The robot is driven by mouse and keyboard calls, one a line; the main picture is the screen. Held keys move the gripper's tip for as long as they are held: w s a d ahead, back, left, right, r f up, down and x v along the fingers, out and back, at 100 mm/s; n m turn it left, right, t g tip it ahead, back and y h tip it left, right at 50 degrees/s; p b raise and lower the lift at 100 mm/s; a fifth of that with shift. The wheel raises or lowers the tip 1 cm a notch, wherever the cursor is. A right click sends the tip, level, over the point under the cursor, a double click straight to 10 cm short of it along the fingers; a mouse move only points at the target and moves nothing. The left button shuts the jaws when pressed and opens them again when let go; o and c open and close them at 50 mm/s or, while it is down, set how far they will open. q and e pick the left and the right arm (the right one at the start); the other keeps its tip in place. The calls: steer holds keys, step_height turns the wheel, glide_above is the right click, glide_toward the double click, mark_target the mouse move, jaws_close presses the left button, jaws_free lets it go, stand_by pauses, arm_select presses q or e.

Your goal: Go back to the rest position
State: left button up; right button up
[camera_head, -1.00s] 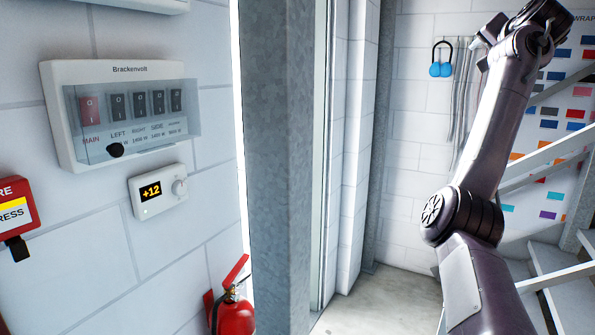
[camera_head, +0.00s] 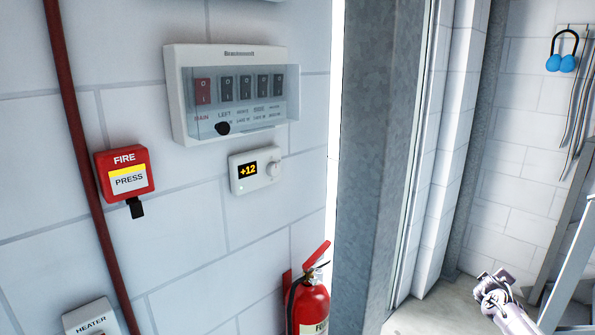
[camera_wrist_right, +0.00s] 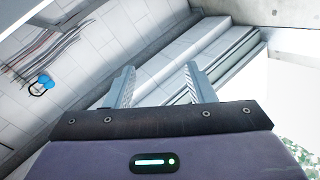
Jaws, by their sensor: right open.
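My right gripper (camera_head: 492,283) is low at the right of the head view, in front of the pale floor. In the right wrist view my right gripper (camera_wrist_right: 160,68) shows two grey fingers spread apart with nothing between them. It touches nothing that I can see. My left gripper is in neither view.
A breaker box (camera_head: 230,95), a +12 thermostat (camera_head: 254,170), a red fire call point (camera_head: 125,171) and a heater switch (camera_head: 90,318) are on the white wall. A fire extinguisher (camera_head: 311,303) stands by a steel column (camera_head: 375,150). Grey stair rails (camera_head: 572,250) are at right.

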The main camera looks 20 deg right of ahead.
steer(key=s+a+f+n+g+y, duration=0.1)
steer(key=s+a+f+n+y, duration=0.15)
steer(key=s+f, duration=1.05)
steer(key=s+a+f+n+g+y, duration=0.1)
steer(key=s+f+n, duration=0.3)
steer(key=s+f, duration=0.9)
steer(key=s+a+f+m+y, duration=0.1)
steer(key=s+a+f, duration=0.3)
steer(key=a, duration=0.5)
steer(key=s+a+f+g+y, duration=0.1)
steer(key=s+a+f, duration=0.1)
steer(key=a+f, duration=0.5)
steer(key=s+a+f+m+y, duration=0.15)
steer(key=a+f, duration=0.25)
steer(key=a, duration=0.6)
steer(key=s+a+f+m+y, duration=0.15)
steer(key=a+f, duration=0.25)
steer(key=a, duration=1.2)
steer(key=s+a+f+n+y, duration=0.1)
steer(key=a+f+y, duration=0.25)
steer(key=a, duration=1.35)
steer(key=shift+m+g, duration=0.25)
steer(key=shift+g, duration=0.15)
steer(key=f+b, duration=0.2)
steer(key=d+f+b, duration=0.1)
steer(key=f+b, duration=0.2)
steer(key=shift+s, duration=0.2)
